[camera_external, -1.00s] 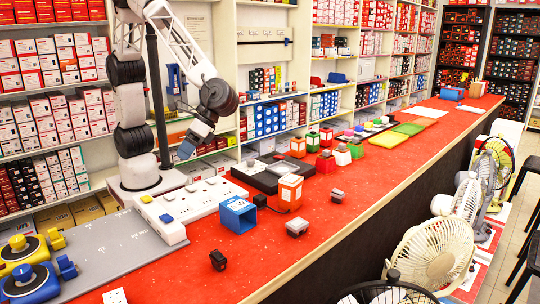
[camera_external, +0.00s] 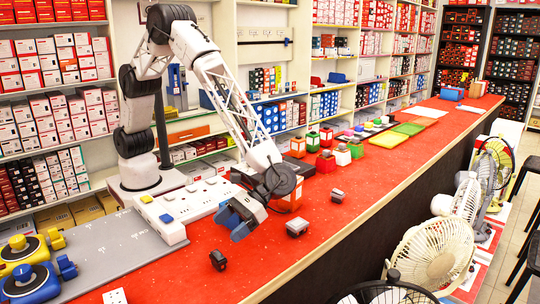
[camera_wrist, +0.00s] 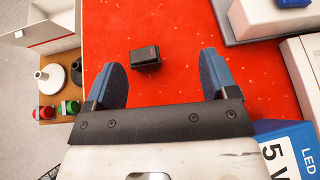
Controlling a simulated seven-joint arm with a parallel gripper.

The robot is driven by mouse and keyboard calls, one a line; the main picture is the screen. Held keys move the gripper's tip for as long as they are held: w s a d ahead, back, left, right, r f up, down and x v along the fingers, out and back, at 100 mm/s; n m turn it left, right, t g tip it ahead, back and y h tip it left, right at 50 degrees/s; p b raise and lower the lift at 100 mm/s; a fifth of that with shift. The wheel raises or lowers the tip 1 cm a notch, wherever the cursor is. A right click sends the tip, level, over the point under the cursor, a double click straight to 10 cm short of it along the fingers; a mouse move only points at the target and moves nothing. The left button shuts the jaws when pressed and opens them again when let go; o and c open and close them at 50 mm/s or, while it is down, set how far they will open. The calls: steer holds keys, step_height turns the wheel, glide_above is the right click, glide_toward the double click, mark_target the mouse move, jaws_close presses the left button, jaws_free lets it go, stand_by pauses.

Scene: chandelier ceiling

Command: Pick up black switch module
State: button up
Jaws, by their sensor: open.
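The black switch module (camera_external: 218,260) lies on the red counter, near the end of the grey mat in the external view. In the wrist view the black module (camera_wrist: 145,57) is ahead of the fingertips and between their lines, left of centre. My gripper (camera_external: 232,226) is open and empty, with two blue fingers, and is above the counter, beyond the module. Both fingers of my gripper (camera_wrist: 160,75) show in the wrist view, apart from the module.
A blue LED box (camera_wrist: 285,148) is close at the lower right in the wrist view; my gripper covers it in the external view. White socket strips (camera_external: 185,205) lie to the left. Small grey modules (camera_external: 297,227) stand to the right. Red counter around the module is clear.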

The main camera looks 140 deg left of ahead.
mark_target(220, 254)
steer(key=shift+n+h, duration=0.4)
steer(key=shift+n, duration=0.2)
steer(key=w+f, duration=0.2)
steer(key=f, duration=0.1)
steer(key=shift+w+a+f, duration=0.15)
steer(key=shift+w+f, duration=0.05)
steer(key=shift+w, duration=0.2)
steer(key=shift+x, duration=1.3)
steer(key=shift+x, duration=2.6)
steer(key=shift+c, duration=0.4)
steer(key=c, duration=0.9)
